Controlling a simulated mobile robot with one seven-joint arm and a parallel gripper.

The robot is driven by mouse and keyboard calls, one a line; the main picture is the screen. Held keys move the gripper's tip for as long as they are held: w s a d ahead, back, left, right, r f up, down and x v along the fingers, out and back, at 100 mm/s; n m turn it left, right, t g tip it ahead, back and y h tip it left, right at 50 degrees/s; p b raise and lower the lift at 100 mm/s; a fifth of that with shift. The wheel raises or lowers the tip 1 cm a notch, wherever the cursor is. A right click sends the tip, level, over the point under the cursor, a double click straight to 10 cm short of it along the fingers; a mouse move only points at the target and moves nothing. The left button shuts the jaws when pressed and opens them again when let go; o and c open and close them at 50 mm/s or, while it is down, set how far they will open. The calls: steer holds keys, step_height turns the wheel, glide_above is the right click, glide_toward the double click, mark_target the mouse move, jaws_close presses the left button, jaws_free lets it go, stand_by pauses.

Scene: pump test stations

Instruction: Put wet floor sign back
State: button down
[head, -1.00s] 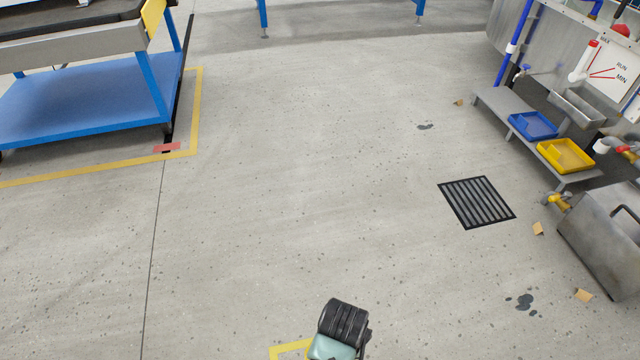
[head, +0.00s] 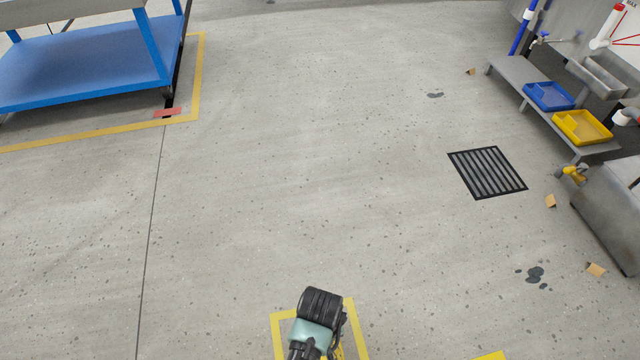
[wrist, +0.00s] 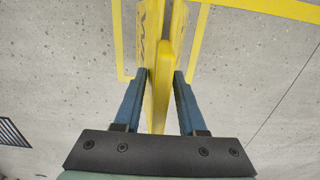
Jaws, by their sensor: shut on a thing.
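The yellow wet floor sign (wrist: 157,100) is between the two blue fingers of my gripper (wrist: 162,74), which is shut on it. Dark lettering shows on its left face in the wrist view. In the head view my arm hides most of the sign; a sliver of yellow shows beside the wrist at the bottom. A yellow outline (head: 277,335) is marked on the floor around where my arm shows, and its lines also appear behind the sign in the wrist view (wrist: 118,40). I cannot tell the sign's height above the floor.
A floor grate (head: 487,172) lies right of centre. A grey bench with a blue tray (head: 548,96) and a yellow tray (head: 582,127) stands at the right. A blue cart (head: 85,65) stands upper left. Dark wet spots (head: 535,274) mark the floor. The middle floor is clear.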

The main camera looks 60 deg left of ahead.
steer(key=shift+f, duration=0.45)
steer(key=shift+f, duration=0.15)
steer(key=shift+c, duration=2.3)
jaws_free()
step_height(320, 180, up, 12)
steer(key=p, duration=0.7)
steer(key=shift+r, duration=0.2)
